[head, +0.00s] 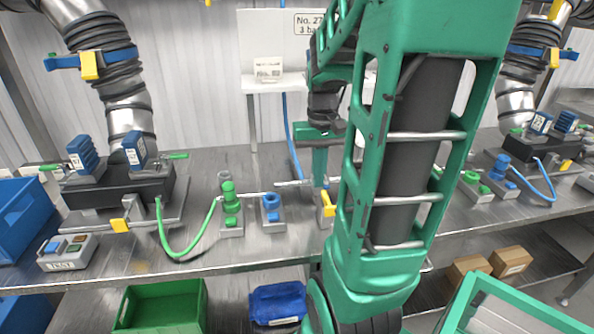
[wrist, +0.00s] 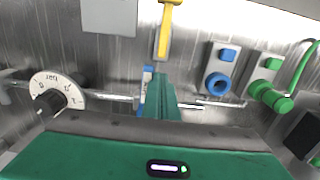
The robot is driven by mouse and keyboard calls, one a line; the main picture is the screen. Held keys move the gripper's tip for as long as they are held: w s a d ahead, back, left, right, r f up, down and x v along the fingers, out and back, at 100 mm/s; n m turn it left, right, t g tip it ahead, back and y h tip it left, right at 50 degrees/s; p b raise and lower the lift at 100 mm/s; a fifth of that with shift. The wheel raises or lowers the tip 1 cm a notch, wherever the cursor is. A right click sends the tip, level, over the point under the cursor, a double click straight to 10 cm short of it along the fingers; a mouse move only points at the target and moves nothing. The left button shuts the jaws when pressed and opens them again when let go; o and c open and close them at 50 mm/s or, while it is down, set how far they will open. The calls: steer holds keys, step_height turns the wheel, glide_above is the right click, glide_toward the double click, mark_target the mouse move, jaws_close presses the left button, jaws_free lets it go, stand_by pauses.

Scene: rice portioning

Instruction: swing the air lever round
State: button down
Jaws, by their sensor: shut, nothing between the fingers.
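The air lever, a yellow handle (head: 327,203), sits on the bench just in front of my gripper in the head view. It also shows in the wrist view as a yellow bar (wrist: 163,35) pointing away from the thin metal pipe (wrist: 110,97), roughly square to it. My gripper (head: 320,182) points down at the pipe, its fingers together and empty. In the wrist view the green fingers (wrist: 160,92) lie close to the lever's base; whether they touch it I cannot tell. They partly hide the valve body and a blue part (wrist: 148,75) there.
A round dial (wrist: 55,92) with a black knob stands beside the pipe. Blue (head: 270,208) and green (head: 230,205) fittings stand left of the lever in the head view, with a green hose (head: 180,250).

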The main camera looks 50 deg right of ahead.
step_height(320, 180, up, 7)
steer(key=a, duration=0.1)
steer(key=shift+w, duration=0.4)
stand_by(0.5)
